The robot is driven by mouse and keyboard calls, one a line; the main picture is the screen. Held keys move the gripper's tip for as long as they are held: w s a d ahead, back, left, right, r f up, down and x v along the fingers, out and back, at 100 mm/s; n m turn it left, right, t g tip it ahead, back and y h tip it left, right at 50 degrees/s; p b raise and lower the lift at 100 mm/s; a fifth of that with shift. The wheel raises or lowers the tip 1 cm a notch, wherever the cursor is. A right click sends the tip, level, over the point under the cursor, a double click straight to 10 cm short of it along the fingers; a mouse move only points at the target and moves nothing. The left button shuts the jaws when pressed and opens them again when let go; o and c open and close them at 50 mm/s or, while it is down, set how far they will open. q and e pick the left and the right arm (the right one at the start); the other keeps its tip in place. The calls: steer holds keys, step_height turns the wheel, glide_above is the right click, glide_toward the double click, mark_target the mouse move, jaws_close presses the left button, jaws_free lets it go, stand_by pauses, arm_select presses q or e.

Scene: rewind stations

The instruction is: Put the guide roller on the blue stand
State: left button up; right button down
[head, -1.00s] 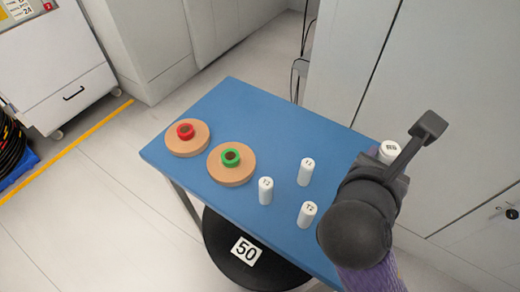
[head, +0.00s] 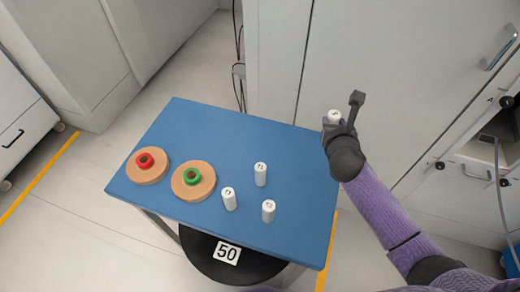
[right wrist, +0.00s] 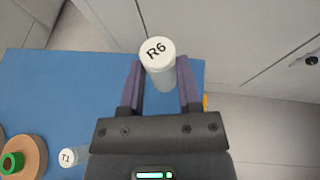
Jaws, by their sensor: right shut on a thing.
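The guide roller (head: 334,116) is a white cylinder held upright in my right gripper (head: 342,122). In the right wrist view its top reads R6 (right wrist: 157,50), and it stands between the two fingers of the right gripper (right wrist: 160,85). The blue stand appears as a blue-topped table (head: 200,125). In the head view the roller shows at its far right corner; in the right wrist view it overlaps the top's far edge (right wrist: 90,65). Its height above the top is hard to tell. My left gripper is not in view.
White rollers T1 (head: 260,174), T3 (head: 229,198) and T2 (head: 268,211) stand on the blue top. Tan discs with a red ring (head: 145,160) and a green ring (head: 193,175) lie at its left. Grey cabinets (head: 385,60) rise behind. The far right top is clear.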

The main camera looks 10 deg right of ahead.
step_height(320, 180, down, 10)
steer(key=b, duration=0.6)
steer(key=shift+f, duration=0.1)
steer(key=shift+f+b, duration=0.2)
steer(key=shift+b, duration=0.1)
steer(key=shift+r, duration=0.25)
steer(key=shift+f, duration=0.15)
steer(key=shift+c, duration=1.6)
jaws_free()
steer(key=shift+s+a+r+p, duration=0.1)
steer(key=shift+s+r+p, duration=0.05)
steer(key=shift+r+p, duration=0.25)
steer(key=p+v, duration=0.4)
steer(key=v, duration=0.7)
steer(key=shift+s, duration=0.35)
